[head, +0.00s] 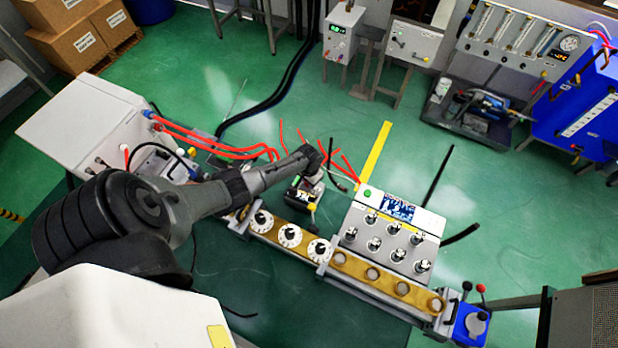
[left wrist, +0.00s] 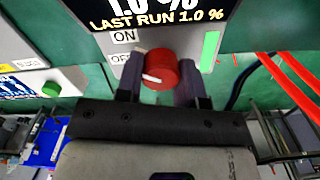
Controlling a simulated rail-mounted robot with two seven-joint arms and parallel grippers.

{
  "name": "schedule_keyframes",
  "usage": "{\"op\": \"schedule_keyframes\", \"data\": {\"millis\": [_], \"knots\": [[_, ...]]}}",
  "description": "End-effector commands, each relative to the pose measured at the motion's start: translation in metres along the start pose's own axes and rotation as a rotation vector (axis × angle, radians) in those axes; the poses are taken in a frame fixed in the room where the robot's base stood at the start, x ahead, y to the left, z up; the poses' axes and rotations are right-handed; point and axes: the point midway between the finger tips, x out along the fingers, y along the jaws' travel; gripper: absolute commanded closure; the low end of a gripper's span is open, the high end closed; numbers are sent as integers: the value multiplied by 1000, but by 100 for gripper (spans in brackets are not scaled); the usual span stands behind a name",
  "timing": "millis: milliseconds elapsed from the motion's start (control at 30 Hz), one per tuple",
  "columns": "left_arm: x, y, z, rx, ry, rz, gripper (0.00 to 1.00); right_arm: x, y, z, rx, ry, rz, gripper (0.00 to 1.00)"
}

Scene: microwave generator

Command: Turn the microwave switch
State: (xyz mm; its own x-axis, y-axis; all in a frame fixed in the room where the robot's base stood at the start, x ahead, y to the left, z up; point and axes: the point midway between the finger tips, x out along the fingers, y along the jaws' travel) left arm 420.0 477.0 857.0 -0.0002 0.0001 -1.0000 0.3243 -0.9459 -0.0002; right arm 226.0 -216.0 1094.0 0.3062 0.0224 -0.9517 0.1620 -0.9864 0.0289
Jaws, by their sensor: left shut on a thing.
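The red microwave switch (left wrist: 158,70) is a round knob in the left wrist view, below a black display reading "LAST RUN 1.0 %". Its white mark points left, toward the lower label, which is partly covered and seems to read OFF. The ON label (left wrist: 124,37) is above that. My left gripper (left wrist: 161,82) is shut on the knob, with one dark finger on each side. In the head view my left arm reaches in from the left to a small dark unit (head: 304,196); the knob cannot be made out there. My right gripper is out of view.
Red hoses (head: 215,145) run close to the left arm. A bench row with white dials (head: 290,235) and a panel of metal knobs (head: 390,240) stand close by on the right. The green floor (head: 480,190) is mostly open further right.

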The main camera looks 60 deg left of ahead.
Motion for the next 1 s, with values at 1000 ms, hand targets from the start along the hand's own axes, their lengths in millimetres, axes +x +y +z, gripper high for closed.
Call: {"op": "schedule_keyframes", "data": {"millis": [1000], "knots": [[-1, -1, 0, -550, 0, 1, 89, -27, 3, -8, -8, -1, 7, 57]]}}
